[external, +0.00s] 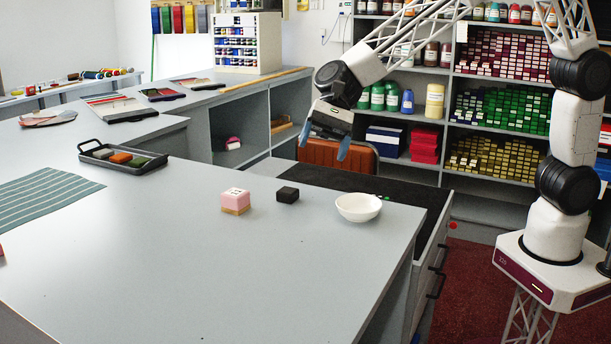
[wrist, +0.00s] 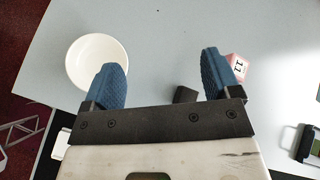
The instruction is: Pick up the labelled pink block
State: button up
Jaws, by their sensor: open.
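The pink block (external: 235,197) sits on the grey counter, with dark marks on its top and a tan layer along its bottom. In the wrist view the pink block (wrist: 240,69) shows a dark printed label and is partly hidden behind the right finger. My gripper (external: 324,142) is open and empty, raised well above the counter, up and to the right of the block in the external view. In the wrist view my gripper (wrist: 166,62) has its two blue fingers spread wide, touching nothing.
A small black block (external: 287,195) stands just right of the pink one, and a white bowl (external: 358,207) is further right, near the counter's edge. A dark tray (external: 152,167) with coloured blocks and a striped cloth (external: 40,200) lie left. The front counter is clear.

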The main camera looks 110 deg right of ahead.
aim_at(229, 204)
jog(key=w+d+f+m+t, duration=0.1)
jog(key=w+d+f+m, duration=0.1)
jog(key=w, duration=0.3)
jog(key=w+d+f+m+t, duration=0.1)
jog(key=w+d+f+m, duration=0.2)
jog(key=w+d+f, duration=0.1)
jog(key=w+d+f+m+t, duration=0.2)
jog(key=w+d+f+m, duration=0.1)
jog(key=w, duration=0.3)
jog(key=shift+d, duration=0.25)
jog(key=shift+x, duration=1.25)
jog(key=shift+a, duration=0.1)
jog(key=shift+x, duration=2.55)
jog(key=shift+s+a, duration=0.15)
jog(key=c, duration=1)
